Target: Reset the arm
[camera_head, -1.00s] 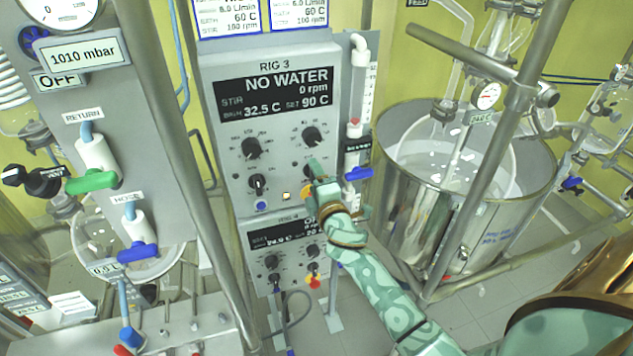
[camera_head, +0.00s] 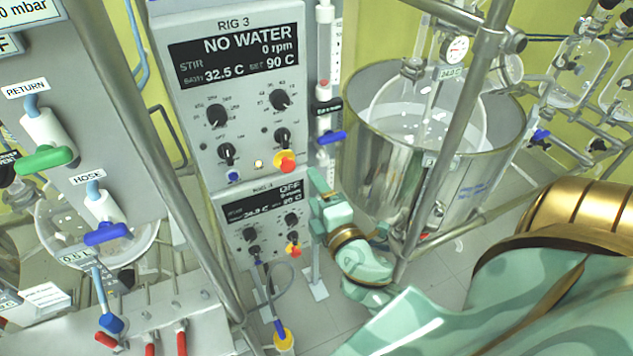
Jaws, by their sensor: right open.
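My right arm comes in from the lower right, green with gold bands. My right gripper (camera_head: 322,186) is open and empty, in front of the right edge of the lower control box. It is below and to the right of the red emergency knob (camera_head: 286,162) on the RIG 3 panel (camera_head: 246,100), apart from that knob. The RIG 3 display (camera_head: 233,57) reads NO WATER, 0 rpm, 32.5 C and set 90 C. My left gripper is not in view.
A steel vessel (camera_head: 360,170) stands right of the panel, close to my right arm. A blue-handled valve (camera_head: 331,138) sits on the flow tube above the gripper. Metal posts cross at left and right. A grey cabinet with a green valve handle (camera_head: 45,160) is at left.

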